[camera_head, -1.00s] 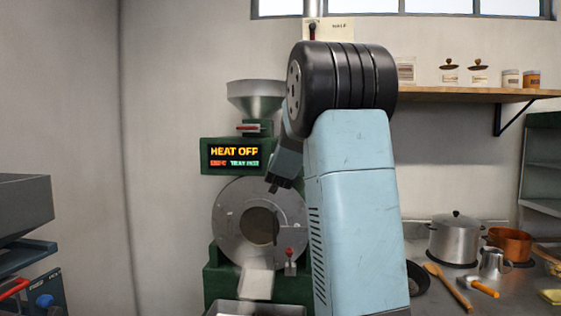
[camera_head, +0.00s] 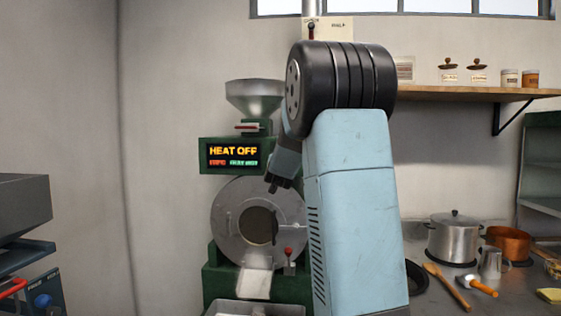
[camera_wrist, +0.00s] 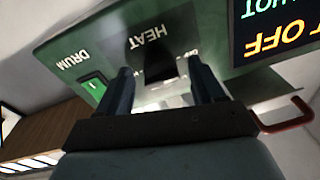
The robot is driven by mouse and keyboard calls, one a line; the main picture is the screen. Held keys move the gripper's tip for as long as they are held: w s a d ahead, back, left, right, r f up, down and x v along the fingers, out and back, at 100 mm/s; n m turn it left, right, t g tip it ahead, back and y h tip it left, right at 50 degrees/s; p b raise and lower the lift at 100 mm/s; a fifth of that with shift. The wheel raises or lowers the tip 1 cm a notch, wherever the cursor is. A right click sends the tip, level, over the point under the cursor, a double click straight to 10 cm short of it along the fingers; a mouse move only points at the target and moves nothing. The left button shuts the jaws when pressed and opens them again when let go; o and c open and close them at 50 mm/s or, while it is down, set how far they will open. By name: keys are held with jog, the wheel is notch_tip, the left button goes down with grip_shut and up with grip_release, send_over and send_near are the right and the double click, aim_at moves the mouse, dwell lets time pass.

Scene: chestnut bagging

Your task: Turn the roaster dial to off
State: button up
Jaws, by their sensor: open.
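The green roaster (camera_head: 222,285) stands left of my arm in the head view. Its panel display (camera_head: 233,156) reads HEAT OFF in yellow, with smaller red and green text below. In the wrist view the dark heat dial (camera_wrist: 158,62) sits under the HEAT label, between my two fingers in the picture. My gripper (camera_wrist: 162,88) is open, one finger on each side of the dial; I cannot tell whether either touches it. The dial's pointer is not readable. In the head view my gripper (camera_head: 279,184) is beside the panel's right end, and my arm hides the dial.
A green DRUM switch (camera_wrist: 95,85) is left of the dial in the wrist view, and a red handle (camera_wrist: 290,118) is at right. The roaster's hopper (camera_head: 254,97) rises above the panel. Pots (camera_head: 453,240) and utensils lie on the right counter.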

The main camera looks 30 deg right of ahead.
jog(key=v, duration=1.3)
jog(key=shift+s+f, duration=0.15)
jog(key=shift+s, duration=0.2)
jog(key=shift+a, duration=0.15)
